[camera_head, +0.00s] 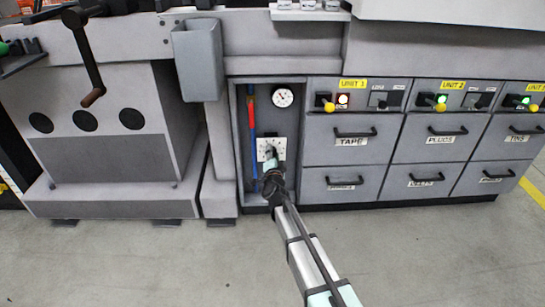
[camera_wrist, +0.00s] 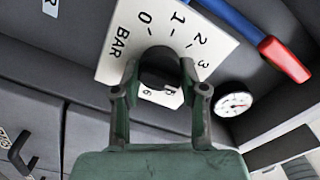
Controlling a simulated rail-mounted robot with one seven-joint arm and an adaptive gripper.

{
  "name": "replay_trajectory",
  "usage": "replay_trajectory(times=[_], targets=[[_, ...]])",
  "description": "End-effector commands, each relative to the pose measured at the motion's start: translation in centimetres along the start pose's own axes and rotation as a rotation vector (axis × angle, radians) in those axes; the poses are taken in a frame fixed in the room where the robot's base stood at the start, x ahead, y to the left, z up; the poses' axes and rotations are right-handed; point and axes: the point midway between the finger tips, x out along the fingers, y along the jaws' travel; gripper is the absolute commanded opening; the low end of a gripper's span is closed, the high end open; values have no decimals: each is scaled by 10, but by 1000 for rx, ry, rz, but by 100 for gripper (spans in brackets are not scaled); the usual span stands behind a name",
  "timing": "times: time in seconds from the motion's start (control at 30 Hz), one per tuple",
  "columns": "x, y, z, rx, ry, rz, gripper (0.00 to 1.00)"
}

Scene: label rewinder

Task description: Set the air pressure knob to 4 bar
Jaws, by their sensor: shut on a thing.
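The air pressure knob (camera_wrist: 160,72) is dark and sits at the middle of a white dial plate (camera_wrist: 120,50) marked BAR, with 0, 1, 2 and 3 readable in the wrist view. A 6 shows below the knob; the 4 mark is not clearly readable. My gripper (camera_wrist: 160,85) is shut on the knob, one finger on each side, and partly hides it. The knob's pointer cannot be made out. In the head view the dial plate (camera_head: 279,148) is in an open recess, with my gripper (camera_head: 270,160) in front of it.
A round gauge (camera_head: 283,97) is above the plate; its reading is too small to tell. A blue pipe with a red part (camera_head: 250,102) runs upright left of the plate. Recess walls stand close on both sides. Drawers (camera_head: 352,137) are to the right.

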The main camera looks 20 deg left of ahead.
Motion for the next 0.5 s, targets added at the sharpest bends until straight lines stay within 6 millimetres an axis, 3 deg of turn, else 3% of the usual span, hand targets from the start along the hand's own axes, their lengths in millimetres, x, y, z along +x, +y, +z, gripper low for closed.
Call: replay_trajectory(times=[0.5], targets=[[2, 0, 0, 241, 0, -1, 8]])
